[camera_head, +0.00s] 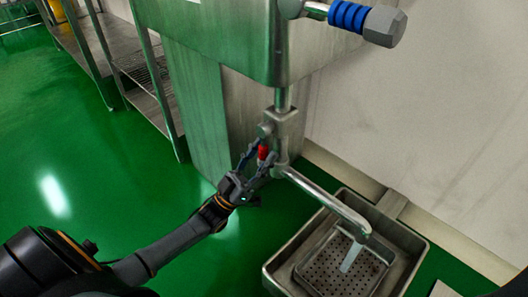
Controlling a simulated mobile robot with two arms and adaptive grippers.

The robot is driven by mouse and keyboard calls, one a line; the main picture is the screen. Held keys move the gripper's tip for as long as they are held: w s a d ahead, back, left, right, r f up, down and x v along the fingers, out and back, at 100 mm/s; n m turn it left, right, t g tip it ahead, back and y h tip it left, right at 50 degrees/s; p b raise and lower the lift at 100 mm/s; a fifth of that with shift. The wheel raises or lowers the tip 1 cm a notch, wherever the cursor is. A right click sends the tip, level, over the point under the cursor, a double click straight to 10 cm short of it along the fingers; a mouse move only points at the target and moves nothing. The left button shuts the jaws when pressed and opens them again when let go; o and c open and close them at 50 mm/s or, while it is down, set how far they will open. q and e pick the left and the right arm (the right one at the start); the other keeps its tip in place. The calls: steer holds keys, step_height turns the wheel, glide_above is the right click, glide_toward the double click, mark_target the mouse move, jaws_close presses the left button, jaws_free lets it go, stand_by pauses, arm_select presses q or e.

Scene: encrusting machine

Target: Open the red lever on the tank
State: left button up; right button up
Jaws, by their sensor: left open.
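The steel tank (210,38) is at the top centre, with a valve and pipe (284,122) hanging below it. The red lever (263,152) shows as a small red piece at the valve, partly hidden by the fingers. My left gripper (260,156) reaches up from the lower left. Its fingers are open, one on each side of the red lever. I cannot tell whether they touch it. My right gripper is not in view.
A curved spout (330,202) runs from the valve over a steel basin (277,262) with a perforated inner tray. A blue-ringed fitting (349,16) sticks out at the top right. Steel shelving (140,62) stands at the upper left. Green floor (70,160) is clear at the left.

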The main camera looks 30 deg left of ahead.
arm_select(q)
steer(key=v, duration=1.1)
steer(key=shift+f, duration=0.2)
steer(key=shift+s, duration=0.1)
